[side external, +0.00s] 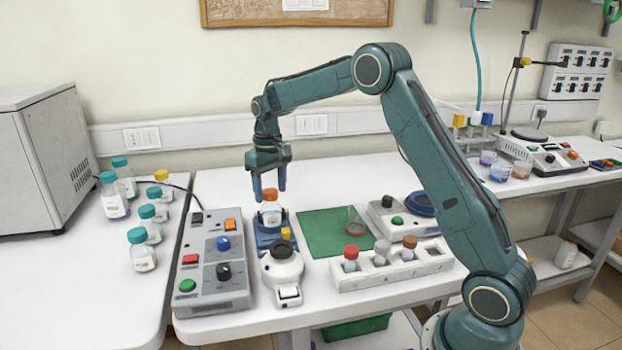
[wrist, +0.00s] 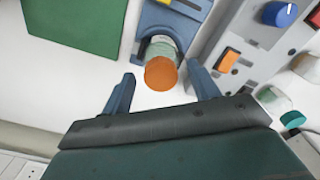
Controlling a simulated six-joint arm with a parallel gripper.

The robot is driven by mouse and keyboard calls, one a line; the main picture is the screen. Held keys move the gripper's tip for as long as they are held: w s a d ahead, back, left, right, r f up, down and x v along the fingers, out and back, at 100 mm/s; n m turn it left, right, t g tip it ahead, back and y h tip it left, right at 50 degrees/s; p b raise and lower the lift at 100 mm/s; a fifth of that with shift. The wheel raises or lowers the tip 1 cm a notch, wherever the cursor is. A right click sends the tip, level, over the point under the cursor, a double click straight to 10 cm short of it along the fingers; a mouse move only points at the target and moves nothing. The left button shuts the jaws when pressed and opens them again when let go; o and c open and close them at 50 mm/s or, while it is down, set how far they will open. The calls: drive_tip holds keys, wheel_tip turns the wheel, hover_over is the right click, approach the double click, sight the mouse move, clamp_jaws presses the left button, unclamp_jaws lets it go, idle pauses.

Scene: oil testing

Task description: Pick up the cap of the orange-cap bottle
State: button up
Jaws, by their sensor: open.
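The orange cap (side external: 270,194) is on top of a clear bottle (side external: 271,212), which stands upright in a blue holder (side external: 262,234). In the wrist view the round orange cap (wrist: 161,73) lies between and slightly beyond my two blue fingertips, with the bottle (wrist: 161,46) partly hidden under it. My gripper (side external: 269,198) points down over the bottle, fingers apart on either side of the cap. The wrist view shows my gripper (wrist: 162,80) open and empty, with a gap between each finger and the cap.
A grey control box (side external: 217,270) with coloured knobs stands left of the holder. A green mat (side external: 325,232) lies to the right. A white rack (side external: 392,268) with several capped tubes is at front right. Several teal-capped bottles (side external: 143,250) stand on the left table.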

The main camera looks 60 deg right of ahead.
sight(271, 191)
drive_tip(key=c, duration=1)
drive_tip(key=shift+r, duration=0.2)
wheel_tip(271, 191, up, 20)
drive_tip(key=shift+f, duration=0.15)
idle(0.7)
